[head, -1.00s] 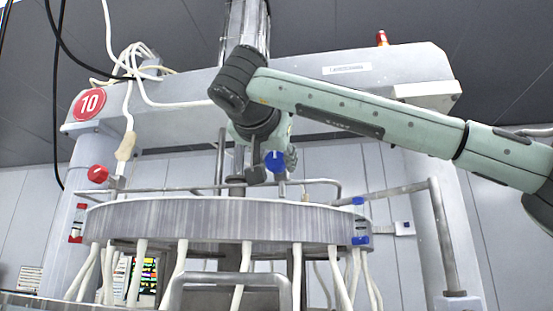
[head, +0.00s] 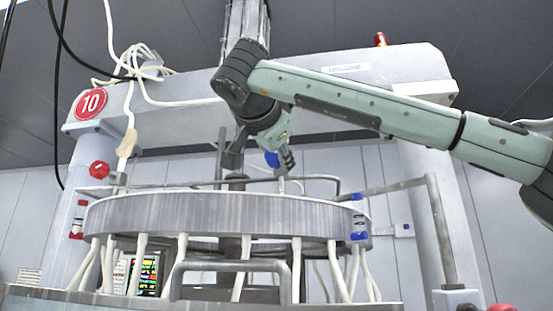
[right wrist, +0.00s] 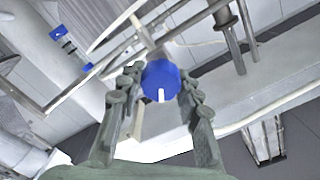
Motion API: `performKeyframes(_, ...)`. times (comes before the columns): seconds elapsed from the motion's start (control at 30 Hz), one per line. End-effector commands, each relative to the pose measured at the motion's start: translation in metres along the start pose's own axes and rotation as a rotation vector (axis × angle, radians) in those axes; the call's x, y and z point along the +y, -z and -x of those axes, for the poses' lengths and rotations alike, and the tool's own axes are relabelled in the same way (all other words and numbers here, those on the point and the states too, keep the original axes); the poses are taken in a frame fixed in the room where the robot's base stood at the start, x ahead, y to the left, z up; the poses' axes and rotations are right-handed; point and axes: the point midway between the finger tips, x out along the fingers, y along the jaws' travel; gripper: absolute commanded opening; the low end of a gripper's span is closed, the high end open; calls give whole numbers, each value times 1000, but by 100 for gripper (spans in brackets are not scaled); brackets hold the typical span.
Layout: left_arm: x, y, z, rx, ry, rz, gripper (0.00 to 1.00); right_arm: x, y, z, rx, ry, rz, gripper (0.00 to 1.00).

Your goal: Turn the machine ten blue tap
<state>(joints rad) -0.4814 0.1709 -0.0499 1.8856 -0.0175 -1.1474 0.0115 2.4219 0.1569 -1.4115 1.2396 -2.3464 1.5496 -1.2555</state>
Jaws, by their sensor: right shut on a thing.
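The blue tap (head: 272,159) of the machine marked 10 is a round knob above the far side of the round metal platen ring (head: 230,212). In the head view my right gripper (head: 284,160) is at the tap and partly covers it. In the right wrist view the blue tap (right wrist: 161,80) sits between the two fingers of my right gripper (right wrist: 160,90), with a white mark pointing to the bottom of the picture. The fingers are shut on it from both sides. My left gripper is not in view.
A red tap (head: 99,169) stands at the left of the ring. A metal rail (head: 240,180) runs above the ring, and several white hoses hang below it. The red number 10 sign (head: 90,103) is on the upper beam. A post (head: 440,230) rises at the right.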

Motion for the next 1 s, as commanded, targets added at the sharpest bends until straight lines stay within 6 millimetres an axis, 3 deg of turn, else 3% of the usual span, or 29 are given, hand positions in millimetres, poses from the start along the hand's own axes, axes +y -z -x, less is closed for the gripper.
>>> performKeyframes(0.4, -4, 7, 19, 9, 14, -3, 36, 1, -1, 0, 1, 0, -224, 5)
performKeyframes(1.0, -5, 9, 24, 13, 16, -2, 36, 1, 0, 0, 0, -1, -265, 5)
